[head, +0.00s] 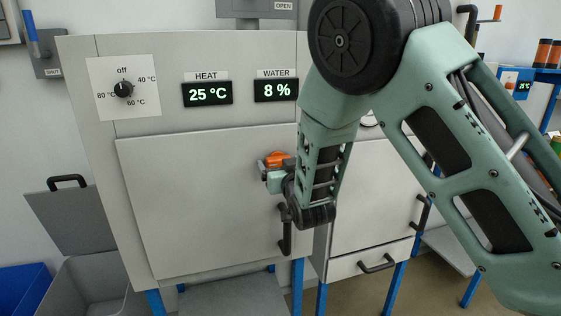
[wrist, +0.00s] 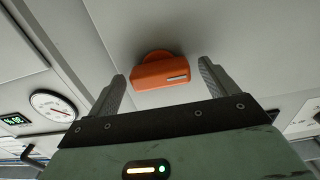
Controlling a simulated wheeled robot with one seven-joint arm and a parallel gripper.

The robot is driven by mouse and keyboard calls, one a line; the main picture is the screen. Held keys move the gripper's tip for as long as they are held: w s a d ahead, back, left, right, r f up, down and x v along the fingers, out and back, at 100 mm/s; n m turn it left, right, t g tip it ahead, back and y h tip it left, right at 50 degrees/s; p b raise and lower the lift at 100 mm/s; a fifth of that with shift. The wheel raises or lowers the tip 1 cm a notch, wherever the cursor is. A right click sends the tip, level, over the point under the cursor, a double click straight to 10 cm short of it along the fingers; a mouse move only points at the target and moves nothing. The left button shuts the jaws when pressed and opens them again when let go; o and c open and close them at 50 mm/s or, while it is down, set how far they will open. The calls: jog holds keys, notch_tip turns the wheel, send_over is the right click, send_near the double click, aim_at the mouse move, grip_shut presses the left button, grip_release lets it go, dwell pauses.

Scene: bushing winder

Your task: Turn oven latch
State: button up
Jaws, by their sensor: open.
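The oven latch (head: 274,158) is a small orange handle at the upper right of the light grey oven door (head: 200,200). In the wrist view the latch (wrist: 160,72) is an orange bar with a pale stripe on a round orange base. My gripper (wrist: 164,88) is open, with one finger on each side of the latch. The bar lies roughly crosswise between the fingertips, and I see small gaps at both ends. In the head view my gripper (head: 272,175) is at the latch, and my arm hides part of the area to its right.
A black door handle (head: 285,232) hangs below the latch. The oven panel has a knob (head: 123,90) and displays reading 25 °C (head: 207,93) and 8 % (head: 276,90). A grey bin (head: 90,285) stands at lower left. A round gauge (wrist: 52,105) shows in the wrist view.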

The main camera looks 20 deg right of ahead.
jog(key=shift+w, duration=0.1)
jog(key=c, duration=1)
jog(key=shift+f+m+b, duration=0.15)
jog(key=shift+m+b, duration=0.15)
jog(key=shift+b, duration=0.35)
jog(key=m+b, duration=1.7)
jog(key=b, duration=1)
jog(key=shift+m+b, duration=0.3)
jog(key=shift+b, duration=0.1)
